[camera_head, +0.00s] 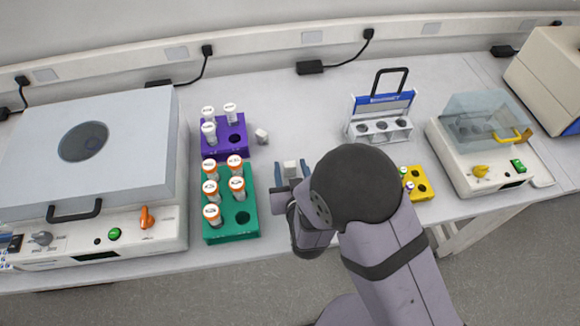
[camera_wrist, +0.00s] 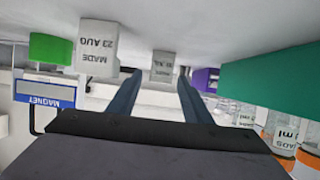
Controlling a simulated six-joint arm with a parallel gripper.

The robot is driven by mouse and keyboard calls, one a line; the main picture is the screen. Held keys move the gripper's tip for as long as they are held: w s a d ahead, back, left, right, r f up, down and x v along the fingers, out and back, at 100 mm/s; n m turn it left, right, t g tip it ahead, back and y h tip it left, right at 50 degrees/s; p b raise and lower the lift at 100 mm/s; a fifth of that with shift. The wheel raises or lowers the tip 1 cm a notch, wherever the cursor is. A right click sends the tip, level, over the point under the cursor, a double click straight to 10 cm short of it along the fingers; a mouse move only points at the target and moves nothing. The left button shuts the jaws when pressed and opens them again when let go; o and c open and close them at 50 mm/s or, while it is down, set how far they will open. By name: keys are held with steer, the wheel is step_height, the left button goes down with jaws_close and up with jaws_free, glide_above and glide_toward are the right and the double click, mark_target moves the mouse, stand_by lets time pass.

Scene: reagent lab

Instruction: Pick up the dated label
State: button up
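A small white block (camera_head: 291,168) stands at the fingertips of my gripper (camera_head: 292,177) in the head view. In the wrist view, which looks upside down, a white block with small print (camera_wrist: 162,67) shows between the two blue fingers (camera_wrist: 158,85); its date is too small to read surely. The fingers are apart, and I see no clear contact with it. A larger, nearer white block printed "MADE 23 AUG" (camera_wrist: 97,48) stands to the left, outside the fingers. Another small white block (camera_head: 262,136) stands beside the purple rack in the head view.
A green rack (camera_head: 248,232) with orange-capped tubes and a purple rack (camera_head: 238,125) stand left of my gripper. A magnet stand (camera_head: 384,105) is behind right. A yellow rack (camera_head: 424,187) is partly hidden by my arm. A green block (camera_wrist: 50,49) shows in the wrist view.

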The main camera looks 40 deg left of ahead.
steer(key=c, duration=0.9)
steer(key=shift+r, duration=0.2)
step_height(320, 180, up, 9)
steer(key=shift+r+b, duration=0.15)
steer(key=shift+b, duration=0.7)
